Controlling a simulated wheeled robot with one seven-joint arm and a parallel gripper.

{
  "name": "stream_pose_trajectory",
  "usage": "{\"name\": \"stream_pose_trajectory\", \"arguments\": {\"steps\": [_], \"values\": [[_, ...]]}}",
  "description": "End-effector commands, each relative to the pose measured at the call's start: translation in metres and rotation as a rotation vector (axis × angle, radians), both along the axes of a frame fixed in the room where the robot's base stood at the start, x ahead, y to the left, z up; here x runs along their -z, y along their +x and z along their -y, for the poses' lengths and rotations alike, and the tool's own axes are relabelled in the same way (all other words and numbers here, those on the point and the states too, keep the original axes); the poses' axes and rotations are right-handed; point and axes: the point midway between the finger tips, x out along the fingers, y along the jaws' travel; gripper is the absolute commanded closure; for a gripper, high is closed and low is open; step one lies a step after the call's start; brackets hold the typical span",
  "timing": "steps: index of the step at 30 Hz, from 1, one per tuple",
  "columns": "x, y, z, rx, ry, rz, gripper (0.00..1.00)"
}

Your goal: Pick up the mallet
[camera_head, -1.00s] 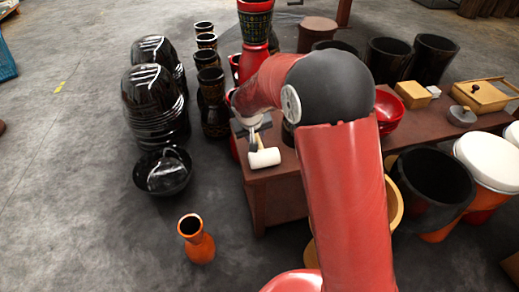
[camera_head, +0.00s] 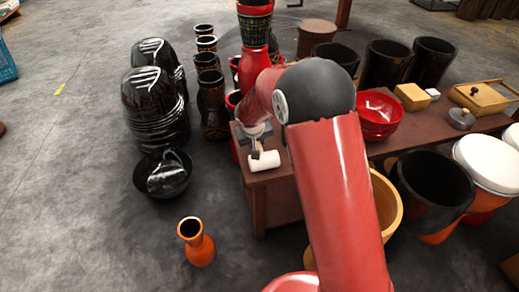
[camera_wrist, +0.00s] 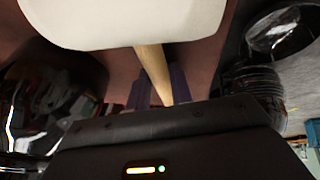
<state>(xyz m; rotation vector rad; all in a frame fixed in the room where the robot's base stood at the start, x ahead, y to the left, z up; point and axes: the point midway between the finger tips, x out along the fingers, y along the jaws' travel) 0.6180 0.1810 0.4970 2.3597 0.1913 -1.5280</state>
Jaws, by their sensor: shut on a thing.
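The mallet has a white cylindrical head (camera_head: 264,161) and a wooden handle. In the head view its head is at the left end of the brown bench, beneath my gripper (camera_head: 257,145). In the wrist view the white head (camera_wrist: 125,20) fills the top, and the pale wooden handle (camera_wrist: 153,68) runs down between the two dark fingers of my gripper (camera_wrist: 157,92). My gripper is shut on the handle. I cannot tell whether the mallet is clear of the bench top. The far end of the handle is hidden.
The brown bench (camera_head: 277,192) also holds a red bowl (camera_head: 377,112) and a wooden box (camera_head: 411,97) to the right. Black glossy drums (camera_head: 152,108) and a black bowl (camera_head: 163,174) stand on the floor left. An orange vase (camera_head: 197,243) stands in front.

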Motion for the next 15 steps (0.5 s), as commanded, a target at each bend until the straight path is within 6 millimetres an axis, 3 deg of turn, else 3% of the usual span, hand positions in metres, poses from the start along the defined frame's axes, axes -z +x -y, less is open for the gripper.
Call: {"name": "stream_pose_trajectory", "arguments": {"steps": [8,15], "values": [[-0.011,0.001,0.000,0.000,0.001,0.003,1.00],[-0.053,0.001,0.000,0.000,0.003,0.007,1.00]]}}
